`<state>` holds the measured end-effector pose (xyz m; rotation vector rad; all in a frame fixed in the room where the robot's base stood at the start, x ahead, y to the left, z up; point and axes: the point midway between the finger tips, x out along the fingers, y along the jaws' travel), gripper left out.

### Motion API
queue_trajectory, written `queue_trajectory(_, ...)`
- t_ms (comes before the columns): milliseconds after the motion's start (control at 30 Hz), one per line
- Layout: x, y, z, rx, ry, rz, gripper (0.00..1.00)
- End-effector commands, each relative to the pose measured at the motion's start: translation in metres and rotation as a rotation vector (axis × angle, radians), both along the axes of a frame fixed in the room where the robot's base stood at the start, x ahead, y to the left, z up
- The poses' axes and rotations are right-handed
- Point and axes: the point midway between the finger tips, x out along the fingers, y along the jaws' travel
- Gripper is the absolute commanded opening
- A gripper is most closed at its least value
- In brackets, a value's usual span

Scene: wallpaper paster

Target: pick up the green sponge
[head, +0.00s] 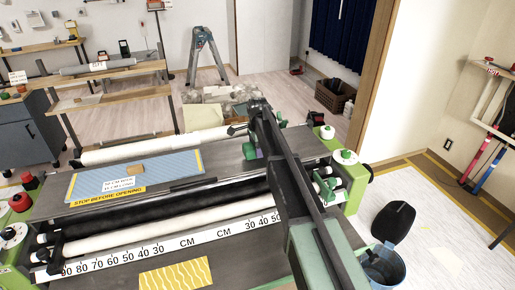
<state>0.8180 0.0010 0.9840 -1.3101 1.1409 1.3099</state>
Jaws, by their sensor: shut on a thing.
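The green sponge (249,151) is a small green block above the dark top of the pasting machine, near the middle of the head view. My gripper (256,146) is at the sponge and shut on it. My arm hides part of the gripper and of the sponge's right side. I cannot tell whether the sponge touches the surface below.
The pasting machine (226,165) has white rollers and a centimetre scale (175,245). A blue striped mat (133,177) with a small brown block (136,169) lies left of my gripper. A blue bucket (382,268) stands at lower right. A stepladder (207,55) stands behind.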

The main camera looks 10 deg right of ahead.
Motion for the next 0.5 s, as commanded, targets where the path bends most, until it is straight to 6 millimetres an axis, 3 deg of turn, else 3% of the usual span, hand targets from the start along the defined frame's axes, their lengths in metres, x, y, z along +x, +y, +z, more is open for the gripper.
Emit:
queue_trajectory(33, 0.000, 0.000, 0.017, 0.000, 0.000, 0.000, 0.47)
queue_trajectory(167, 0.000, 0.000, 0.053, 0.000, 0.000, 0.000, 0.47)
queue_trajectory(400, 0.000, 0.000, 0.144, 0.000, 0.000, 0.000, 0.47)
queue_trajectory(500, 0.000, 0.000, 0.169, 0.000, 0.000, 0.000, 0.47)
